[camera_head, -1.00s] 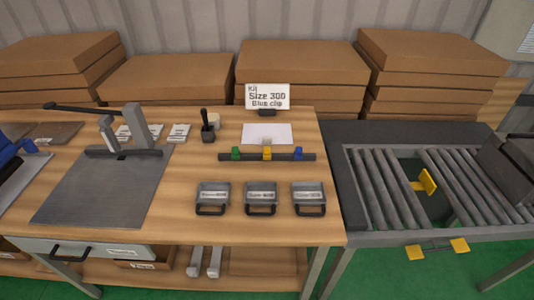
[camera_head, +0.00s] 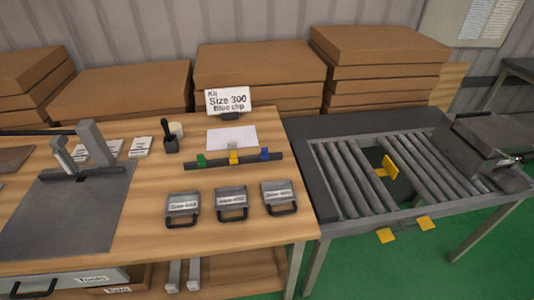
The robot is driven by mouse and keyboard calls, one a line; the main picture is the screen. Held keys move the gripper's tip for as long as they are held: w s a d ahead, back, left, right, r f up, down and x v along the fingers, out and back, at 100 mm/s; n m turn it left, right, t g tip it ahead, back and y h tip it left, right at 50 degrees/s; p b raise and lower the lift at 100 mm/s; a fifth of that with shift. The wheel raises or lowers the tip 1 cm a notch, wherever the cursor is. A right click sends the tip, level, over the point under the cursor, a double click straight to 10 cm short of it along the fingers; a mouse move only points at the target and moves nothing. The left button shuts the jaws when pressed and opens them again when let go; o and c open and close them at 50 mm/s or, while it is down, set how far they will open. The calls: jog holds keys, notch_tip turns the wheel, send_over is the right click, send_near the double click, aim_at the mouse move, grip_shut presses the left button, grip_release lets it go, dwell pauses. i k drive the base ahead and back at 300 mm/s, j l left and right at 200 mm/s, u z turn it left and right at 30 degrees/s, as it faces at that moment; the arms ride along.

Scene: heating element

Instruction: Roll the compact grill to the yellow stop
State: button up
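The compact grill (camera_head: 482,142) appears to be the dark grey boxy unit at the right end of the roller table (camera_head: 322,208). Its right side is close to the picture edge. A yellow stop plate (camera_head: 386,170) stands up in the gap between two sets of rollers, to the left of the grill and apart from it. Rollers (camera_head: 432,170) lie between the stop and the grill. Two more yellow tabs (camera_head: 386,235) stick out at the table's front edge below the stop. My gripper is not in view.
A wooden workbench (camera_head: 140,235) stands left of the roller table. It holds three grey handled cases (camera_head: 231,203), a rail with green, yellow and blue clips (camera_head: 233,158), and a sign reading "Kit Size 300 Blue clip" (camera_head: 228,101). Cardboard boxes (camera_head: 375,75) are stacked behind. Green floor (camera_head: 400,275) in front is clear.

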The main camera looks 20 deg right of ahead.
aim_at(482, 145)
jog(key=z, duration=1.8)
